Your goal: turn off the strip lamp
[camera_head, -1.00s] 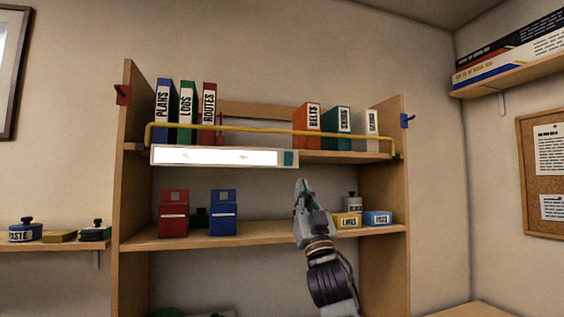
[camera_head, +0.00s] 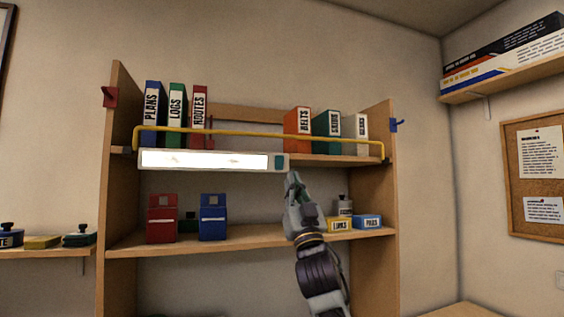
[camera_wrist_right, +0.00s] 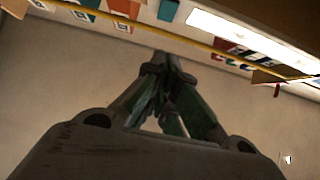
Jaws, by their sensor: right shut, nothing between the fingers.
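The strip lamp (camera_head: 205,161) is a white bar with a brightly glowing panel, mounted under the front of the upper shelf. A teal square (camera_head: 281,162) sits at its right end. My right gripper (camera_head: 293,177) is shut and empty, pointing up just below and right of the teal square, with a small gap showing in the head view. In the right wrist view the glowing lamp (camera_wrist_right: 250,38) crosses the upper right, and the shut fingertips (camera_wrist_right: 165,58) point toward the shelf front. My left gripper is not in view.
A yellow rail (camera_head: 260,133) runs across the upper shelf before several binders. A red box (camera_head: 162,218) and a blue box (camera_head: 213,217) stand on the lower shelf (camera_head: 260,240). Small labelled boxes (camera_head: 339,224) sit right of my gripper.

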